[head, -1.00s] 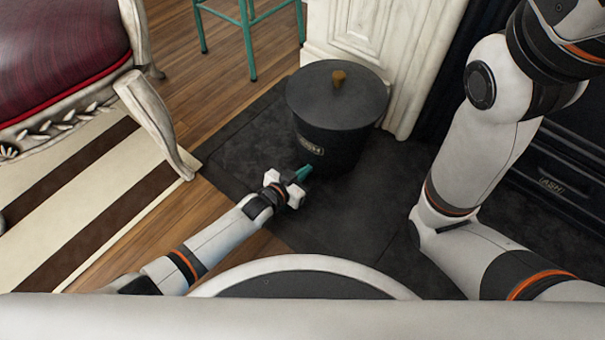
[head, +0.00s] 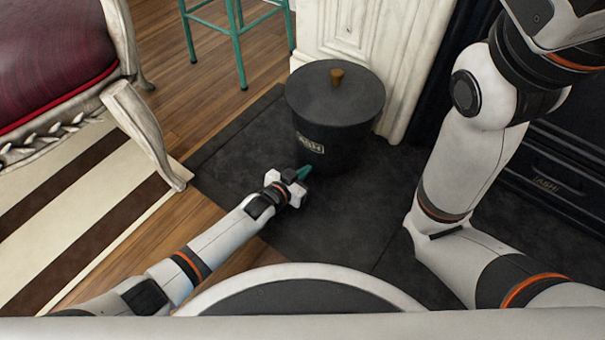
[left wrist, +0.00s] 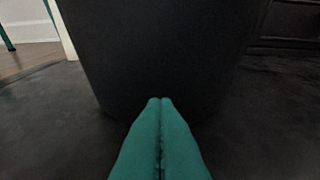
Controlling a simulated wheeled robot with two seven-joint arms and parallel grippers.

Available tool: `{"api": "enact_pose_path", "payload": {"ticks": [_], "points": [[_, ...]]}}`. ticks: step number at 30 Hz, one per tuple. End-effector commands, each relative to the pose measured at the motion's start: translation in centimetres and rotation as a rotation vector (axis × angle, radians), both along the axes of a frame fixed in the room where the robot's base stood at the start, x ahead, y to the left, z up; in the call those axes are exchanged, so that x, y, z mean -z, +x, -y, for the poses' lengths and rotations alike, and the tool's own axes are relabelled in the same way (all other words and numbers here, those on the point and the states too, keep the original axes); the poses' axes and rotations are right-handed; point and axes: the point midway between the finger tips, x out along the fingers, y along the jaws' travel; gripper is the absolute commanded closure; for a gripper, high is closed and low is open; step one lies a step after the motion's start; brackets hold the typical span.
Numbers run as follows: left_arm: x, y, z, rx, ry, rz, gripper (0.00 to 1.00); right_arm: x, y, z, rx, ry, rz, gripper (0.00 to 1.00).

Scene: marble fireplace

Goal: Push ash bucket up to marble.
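The ash bucket (head: 338,148) is dark grey with a flat lid, a wooden knob and an "ASH" label. It stands upright on the dark hearth slab, close in front of the white marble pillar (head: 359,38); whether they touch is hidden behind the bucket. My left gripper (head: 304,173) is at the bucket's near lower side. In the left wrist view the bucket (left wrist: 155,50) fills the middle, and the teal fingers (left wrist: 160,100) are shut together with nothing between them, their tips at or very near its wall. My right gripper is out of view; only its arm shows.
The dark hearth slab (head: 238,150) is clear left of the bucket. A red upholstered chair (head: 55,60) stands on a striped rug at left. A teal stool (head: 237,45) stands behind. A dark fireplace front with an "ASH" drawer (head: 547,186) is at right.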

Motion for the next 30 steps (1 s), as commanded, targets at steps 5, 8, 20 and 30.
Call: {"api": "enact_pose_path", "payload": {"ticks": [5, 8, 20, 30], "points": [[-0.4, 0.6, 0.5, 0.001, -0.006, 0.008, 1.00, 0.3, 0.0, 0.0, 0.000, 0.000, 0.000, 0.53], [-0.4, 0.8, 0.7, 0.001, -0.006, 0.008, 1.00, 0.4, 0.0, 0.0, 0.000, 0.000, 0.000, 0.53], [-0.5, 1.0, 0.8, 0.001, -0.006, 0.008, 1.00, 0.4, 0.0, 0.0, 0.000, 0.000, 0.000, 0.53], [-0.6, 0.1, 0.1, 0.001, -0.005, 0.005, 1.00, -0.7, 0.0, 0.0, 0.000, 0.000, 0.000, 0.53]]}}
